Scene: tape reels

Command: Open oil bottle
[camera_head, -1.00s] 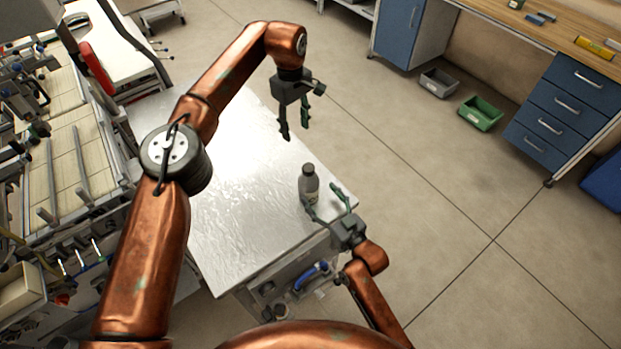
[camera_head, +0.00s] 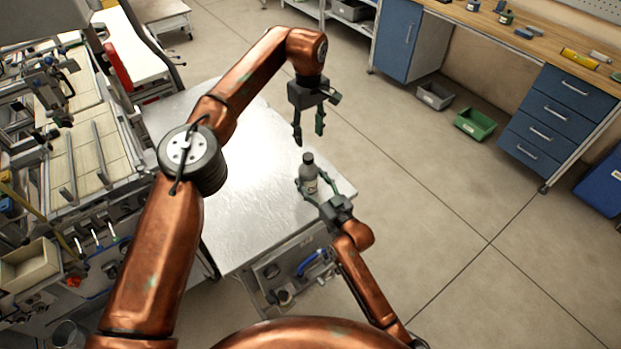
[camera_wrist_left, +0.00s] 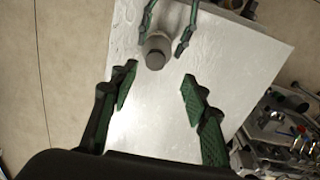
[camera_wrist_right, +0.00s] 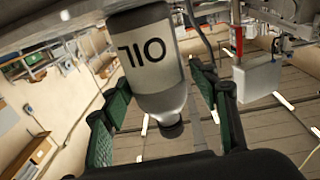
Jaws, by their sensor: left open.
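The oil bottle (camera_head: 309,177), grey with a dark cap and an "OIL" label, stands upright near the corner of the metal table. It also shows in the left wrist view (camera_wrist_left: 158,50) from above and in the right wrist view (camera_wrist_right: 150,62). My right gripper (camera_head: 325,186) is open, with its fingers on either side of the bottle; I cannot tell whether they touch it. In the right wrist view its green finger pads (camera_wrist_right: 160,95) flank the bottle. My left gripper (camera_head: 309,140) is open and empty, pointing down above the bottle, with the cap (camera_head: 307,158) just below its fingertips.
The shiny metal table (camera_head: 240,220) is otherwise bare around the bottle. A machine with levers (camera_head: 75,170) stands at the left. A grey bin (camera_head: 434,96) and a green bin (camera_head: 475,124) lie on the floor by the blue drawers (camera_head: 560,115) at the right.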

